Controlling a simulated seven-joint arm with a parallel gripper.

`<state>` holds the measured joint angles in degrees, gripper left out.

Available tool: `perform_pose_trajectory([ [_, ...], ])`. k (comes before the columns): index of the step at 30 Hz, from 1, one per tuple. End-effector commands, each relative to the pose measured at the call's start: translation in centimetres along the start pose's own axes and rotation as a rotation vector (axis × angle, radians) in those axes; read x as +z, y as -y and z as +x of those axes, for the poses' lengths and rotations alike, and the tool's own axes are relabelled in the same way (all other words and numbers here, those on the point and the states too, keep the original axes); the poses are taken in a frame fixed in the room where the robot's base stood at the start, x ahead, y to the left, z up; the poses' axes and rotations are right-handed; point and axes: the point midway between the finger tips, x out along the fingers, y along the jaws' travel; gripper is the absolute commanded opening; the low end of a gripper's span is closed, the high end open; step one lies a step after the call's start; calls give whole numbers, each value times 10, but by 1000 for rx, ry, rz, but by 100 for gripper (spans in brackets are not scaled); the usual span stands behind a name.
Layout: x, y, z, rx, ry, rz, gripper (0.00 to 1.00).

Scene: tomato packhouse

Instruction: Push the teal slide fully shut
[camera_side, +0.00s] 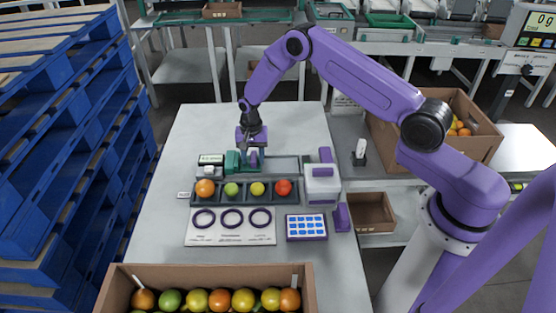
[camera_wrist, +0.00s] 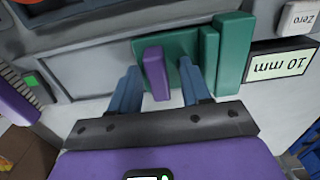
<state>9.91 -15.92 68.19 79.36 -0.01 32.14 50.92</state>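The teal slide (camera_wrist: 182,45) carries an upright purple tab (camera_wrist: 155,73) and sits on a grey rail at the back of the bench. A second teal block (camera_wrist: 235,52) stands beside its end, with only a narrow dark gap showing between them. In the side view the teal slide (camera_side: 233,160) is partly hidden by my gripper (camera_side: 251,149). In the wrist view my gripper (camera_wrist: 160,88) is open, with one finger on each side of the purple tab and space showing between tab and fingers.
A display (camera_wrist: 281,66) beside the teal block reads 10 mm. In the side view a dark tray (camera_side: 245,196) of several tomatoes, a ring card (camera_side: 231,226) and a white box with a purple handle (camera_side: 322,184) stand close by. The bench behind the rail is clear.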

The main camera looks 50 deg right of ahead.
Motion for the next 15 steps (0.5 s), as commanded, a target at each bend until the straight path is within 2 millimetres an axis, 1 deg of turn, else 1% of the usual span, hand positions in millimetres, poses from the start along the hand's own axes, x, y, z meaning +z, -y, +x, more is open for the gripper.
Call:
perform_pose_trajectory([
  [1,-2,-9,10,9,5,9,45],
  [5,-2,-9,10,9,5,9,45],
  [8,-2,-9,8,9,4,10,45],
  [15,-1,-8,-4,8,4,9,45],
])
